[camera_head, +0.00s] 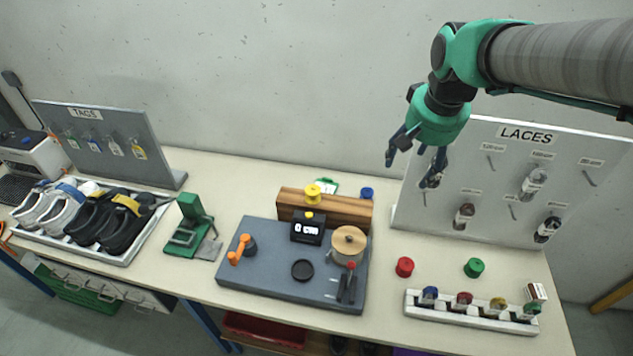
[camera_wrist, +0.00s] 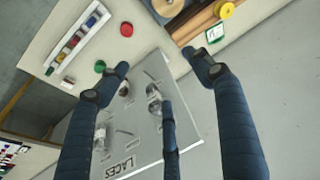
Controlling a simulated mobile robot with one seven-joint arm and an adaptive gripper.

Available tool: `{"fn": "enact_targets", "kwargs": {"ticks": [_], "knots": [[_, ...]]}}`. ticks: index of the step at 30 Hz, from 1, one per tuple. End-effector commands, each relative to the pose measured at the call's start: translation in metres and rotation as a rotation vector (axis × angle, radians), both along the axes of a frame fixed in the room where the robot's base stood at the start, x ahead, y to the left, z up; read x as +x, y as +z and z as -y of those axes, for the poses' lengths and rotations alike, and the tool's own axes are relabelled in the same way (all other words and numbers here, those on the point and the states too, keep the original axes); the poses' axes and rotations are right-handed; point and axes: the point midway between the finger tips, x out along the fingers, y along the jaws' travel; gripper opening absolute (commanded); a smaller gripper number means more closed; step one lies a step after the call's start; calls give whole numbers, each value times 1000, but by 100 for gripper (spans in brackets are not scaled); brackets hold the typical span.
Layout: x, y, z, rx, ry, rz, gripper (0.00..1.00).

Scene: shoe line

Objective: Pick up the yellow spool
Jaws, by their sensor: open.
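A yellow spool (camera_head: 312,191) sits on top of the wooden block (camera_head: 290,205) at the back of the grey station. It also shows at the top right of the wrist view (camera_wrist: 225,10). My gripper (camera_head: 412,176) hangs in the air in front of the LACES board, to the right of the yellow spool and above it. In the wrist view its blue fingers (camera_wrist: 165,82) are spread wide with nothing between them. The gripper and the spool are well apart.
The grey station (camera_head: 270,281) carries an orange crank, a display and a wooden reel. The LACES board (camera_head: 520,190) is close behind my gripper. A white rack (camera_head: 470,316) is at front right.

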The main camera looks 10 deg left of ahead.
Motion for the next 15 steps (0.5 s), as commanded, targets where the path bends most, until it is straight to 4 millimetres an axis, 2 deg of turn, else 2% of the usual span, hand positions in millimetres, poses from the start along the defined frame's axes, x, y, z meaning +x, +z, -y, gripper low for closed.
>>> {"fn": "enact_targets", "kwargs": {"ticks": [3, 11, 15], "knots": [[27, -7, -23, -3, 13, -29, 66], [79, -33, -74, -12, 36, -83, 66], [103, -53, -103, -19, 49, -114, 66]]}}
